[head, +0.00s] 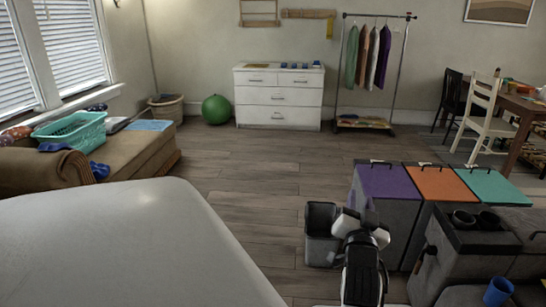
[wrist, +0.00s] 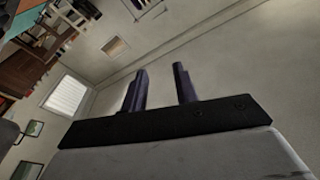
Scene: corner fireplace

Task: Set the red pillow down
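No plainly red pillow shows in either view. In the head view, a reddish-brown patterned bundle (head: 14,133) lies at the far left on the brown sofa (head: 140,150), partly cut off by the picture edge; I cannot tell whether it is the pillow. In the wrist view my gripper (wrist: 160,70) has its two dark fingers apart, with nothing between them. The wrist camera looks toward a wall and the room's furniture at a tilt. In the head view my arm shows at the bottom, right of centre, and its fingers cannot be made out.
A teal laundry basket (head: 72,131) stands on the sofa. A large pale rounded surface (head: 130,245) fills the lower left. Bins with purple (head: 388,182), orange and teal lids stand right. A green ball (head: 215,109) and white dresser (head: 279,97) stand behind open wooden floor.

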